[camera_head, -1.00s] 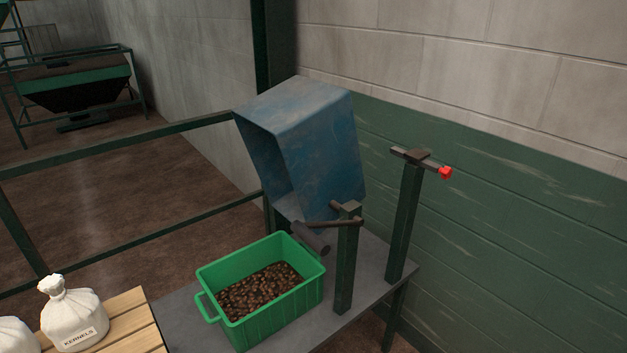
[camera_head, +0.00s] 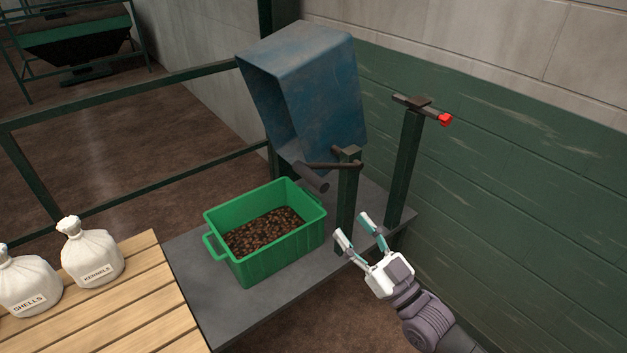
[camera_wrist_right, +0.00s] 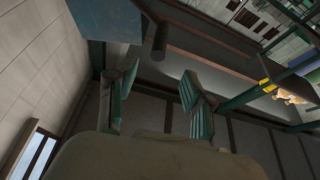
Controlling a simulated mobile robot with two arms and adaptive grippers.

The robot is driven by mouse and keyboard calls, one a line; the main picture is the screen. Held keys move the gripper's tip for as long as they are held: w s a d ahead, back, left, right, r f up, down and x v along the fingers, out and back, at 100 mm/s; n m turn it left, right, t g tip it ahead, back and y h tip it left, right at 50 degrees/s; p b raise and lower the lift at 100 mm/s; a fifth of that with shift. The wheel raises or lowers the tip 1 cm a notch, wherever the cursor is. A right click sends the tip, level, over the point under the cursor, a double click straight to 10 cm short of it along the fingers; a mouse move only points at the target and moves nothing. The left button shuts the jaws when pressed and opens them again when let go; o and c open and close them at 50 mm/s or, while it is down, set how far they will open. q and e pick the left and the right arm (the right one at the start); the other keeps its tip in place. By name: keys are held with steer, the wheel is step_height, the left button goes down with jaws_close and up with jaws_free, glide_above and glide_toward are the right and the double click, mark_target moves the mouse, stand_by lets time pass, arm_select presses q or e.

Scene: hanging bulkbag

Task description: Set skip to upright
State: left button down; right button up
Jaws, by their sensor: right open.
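The blue skip (camera_head: 315,95) is tilted between its dark green posts, its open mouth facing left above the green crate. A dark handle (camera_head: 312,178) on a crank arm shows at its lower front by the near post (camera_head: 347,205). A latch bar with a red knob (camera_head: 444,120) sits on top of the far post (camera_head: 405,165). My right gripper (camera_head: 354,226) is open and empty, low in front of the near post and apart from the skip. In the right wrist view, the skip (camera_wrist_right: 108,20) and the handle (camera_wrist_right: 160,40) show beyond its open fingers. My left gripper is not seen.
A green crate (camera_head: 318,226) of brown kernels stands on the grey table (camera_head: 205,305) below the skip. A wooden slatted table (camera_head: 130,315) at left bears a sack marked KERNELS (camera_head: 92,255) and one marked SHELLS (camera_head: 25,280). Green rails (camera_head: 100,200) stand behind; a wall is at right.

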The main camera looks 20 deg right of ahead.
mark_target(314, 180)
steer(key=p+x, duration=0.3)
steer(key=x, duration=0.9)
steer(key=shift+w, duration=0.2)
steer(key=shift+w+a+r, duration=0.1)
steer(key=shift+w+a, duration=0.15)
steer(key=shift+w, duration=0.3)
jaws_close()
